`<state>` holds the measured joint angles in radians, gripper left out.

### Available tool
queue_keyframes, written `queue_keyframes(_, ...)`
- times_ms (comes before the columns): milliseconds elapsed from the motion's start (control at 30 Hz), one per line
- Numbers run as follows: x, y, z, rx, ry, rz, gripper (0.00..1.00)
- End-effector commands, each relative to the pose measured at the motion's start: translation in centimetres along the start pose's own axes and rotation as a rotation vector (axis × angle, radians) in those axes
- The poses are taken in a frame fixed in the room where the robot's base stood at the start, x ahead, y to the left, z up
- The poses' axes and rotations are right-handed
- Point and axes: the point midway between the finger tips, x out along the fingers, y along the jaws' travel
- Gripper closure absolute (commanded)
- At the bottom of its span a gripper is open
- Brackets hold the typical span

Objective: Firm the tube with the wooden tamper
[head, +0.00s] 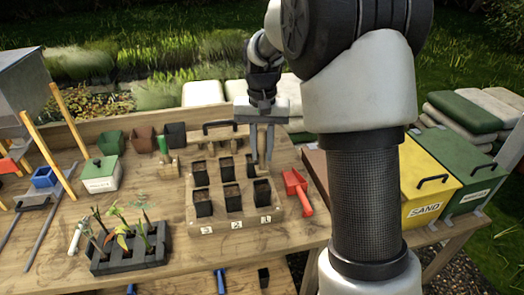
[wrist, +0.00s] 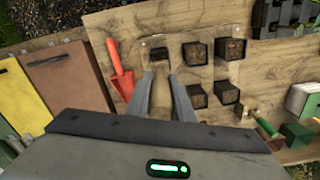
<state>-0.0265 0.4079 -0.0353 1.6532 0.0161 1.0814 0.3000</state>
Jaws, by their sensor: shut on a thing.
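My gripper (head: 262,160) is above the back right part of a wooden rack (head: 235,222). It is shut on the wooden tamper, a pale round piece (wrist: 160,97) seen between the fingers in the wrist view. The tamper's lower end is hard to make out. The rack holds several square black tubes with dark soil, in three columns marked 3, 2 and 1 at the front. The front right tube (head: 263,193) also shows in the wrist view (wrist: 160,54), beyond the tamper. Part of the rack is hidden under my gripper in the wrist view.
A red scoop (head: 297,192) lies right of the rack. A black seedling tray (head: 130,258) stands front left. A wooden block (head: 165,166) with a green-handled tool is left of the rack. A yellow sand bin (head: 428,185) and green bin (head: 468,182) stand at right.

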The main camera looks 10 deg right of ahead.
Motion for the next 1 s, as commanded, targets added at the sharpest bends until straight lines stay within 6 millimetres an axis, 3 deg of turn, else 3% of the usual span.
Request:
queue_keyframes(500,-3.3,0.0,-0.1,0.000,0.002,-0.001,1.00)
queue_keyframes(1000,-3.3,0.0,0.0,0.000,0.001,0.000,1.00)
